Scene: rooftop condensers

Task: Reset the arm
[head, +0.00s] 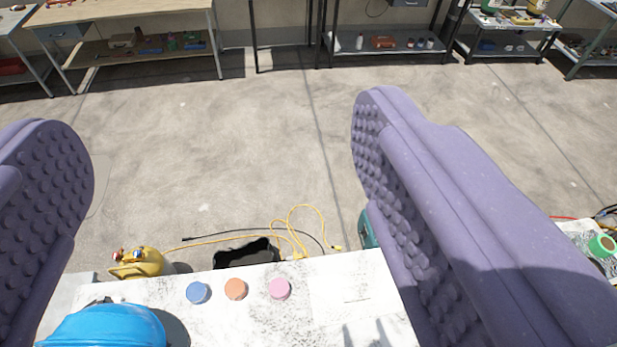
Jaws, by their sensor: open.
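My gripper (225,170) shows as two large purple fingers with studded inner faces, one at the left edge and one at the right of the head view. The fingers are wide apart and nothing is between them. Past them, lower in the picture, is a white worktop (335,290). The rest of my arm is not in view.
On the worktop are a blue disc (198,292), an orange disc (235,289), a pink disc (280,288) and a blue helmet (105,328). Beyond it stand a yellow tank (140,262), a black bag (245,253) and a yellow cord (290,235). Open concrete floor (220,140) reaches the benches (125,15).

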